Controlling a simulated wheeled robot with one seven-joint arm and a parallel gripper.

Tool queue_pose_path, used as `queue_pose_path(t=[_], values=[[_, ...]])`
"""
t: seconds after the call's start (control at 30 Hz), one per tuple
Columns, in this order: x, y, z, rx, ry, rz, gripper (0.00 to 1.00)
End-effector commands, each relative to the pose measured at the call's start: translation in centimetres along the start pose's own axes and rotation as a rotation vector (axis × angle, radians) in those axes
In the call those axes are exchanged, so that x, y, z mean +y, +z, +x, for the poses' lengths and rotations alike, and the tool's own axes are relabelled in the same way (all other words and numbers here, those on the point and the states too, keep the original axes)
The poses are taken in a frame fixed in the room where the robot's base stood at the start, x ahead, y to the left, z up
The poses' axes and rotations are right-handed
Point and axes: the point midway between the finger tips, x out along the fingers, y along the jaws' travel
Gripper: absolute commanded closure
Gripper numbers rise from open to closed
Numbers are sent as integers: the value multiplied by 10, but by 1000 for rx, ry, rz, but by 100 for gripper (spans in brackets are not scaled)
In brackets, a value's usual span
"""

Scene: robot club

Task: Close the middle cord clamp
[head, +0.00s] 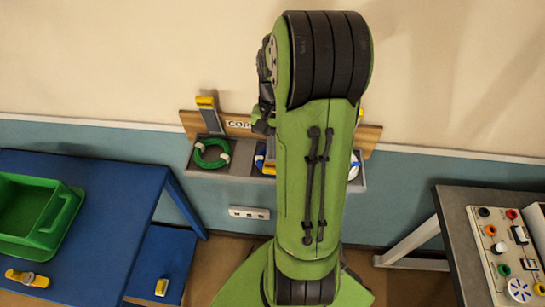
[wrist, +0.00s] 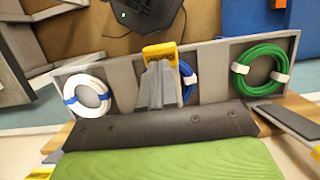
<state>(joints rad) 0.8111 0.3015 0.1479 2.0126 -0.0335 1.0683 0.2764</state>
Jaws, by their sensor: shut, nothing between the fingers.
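In the wrist view, the middle cord clamp's yellow handle (wrist: 160,52) lies over the holder's front edge. Its lever looks lowered across the blue cord (wrist: 190,80), though its latch is hidden. My gripper (wrist: 160,68) is shut and empty, its grey fingers right over the lever beside the yellow handle; I cannot tell whether they touch it. In the head view, my arm hides my gripper and most of the middle clamp; a bit of the yellow handle (head: 268,170) shows by the blue cord.
The green cord's clamp (head: 206,112) stands raised at left; the green cord (head: 211,153) lies below it. The white cord (wrist: 87,98) is on the other side. A blue table (head: 90,220) with a green bin (head: 35,215) stands left, a grey bench (head: 455,235) right.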

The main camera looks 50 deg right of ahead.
Motion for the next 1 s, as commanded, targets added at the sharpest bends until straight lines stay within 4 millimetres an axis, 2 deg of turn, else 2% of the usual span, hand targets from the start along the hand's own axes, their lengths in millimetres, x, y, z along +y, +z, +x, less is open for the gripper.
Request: queue_pose_path(t=[0.1,0.2,0.63,1.0], values=[[0,0,20,-3,1,1,100],[0,0,29,0,0,1,100],[0,0,35,14,1,0,100],[0,5,74,139,1,0,100]])
